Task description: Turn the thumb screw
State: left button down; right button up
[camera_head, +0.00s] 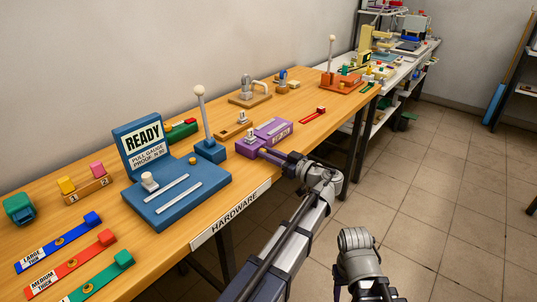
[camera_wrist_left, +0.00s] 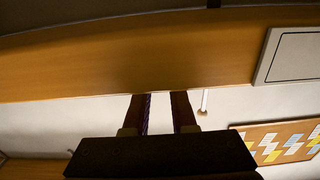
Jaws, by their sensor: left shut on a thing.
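The purple fixture (camera_head: 266,138) stands on the wooden bench at the front edge, with a white label on its face and a small silver part on top. My left gripper (camera_head: 282,158) reaches its front lower side and is shut on a small part there, which I take to be the thumb screw. The screw is hidden by the gripper. In the left wrist view the two dark fingers (camera_wrist_left: 162,108) stand with a narrow gap between them, with purple strips along their inner sides. My right gripper is not in view; only a grey arm part shows.
A blue gauge stand (camera_head: 170,202) with a READY sign stands left of the fixture. A lever with a white ball (camera_head: 203,120) rises close behind. Coloured strips (camera_head: 60,240) lie at the left. A red strip (camera_head: 308,115) lies to the right. Bare bench (camera_head: 335,105) is beyond.

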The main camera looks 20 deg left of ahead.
pick_arm(q)
jog(key=shift+m, duration=1.8)
jog(key=c, duration=0.7)
grip_release()
jog(key=shift+c, duration=0.2)
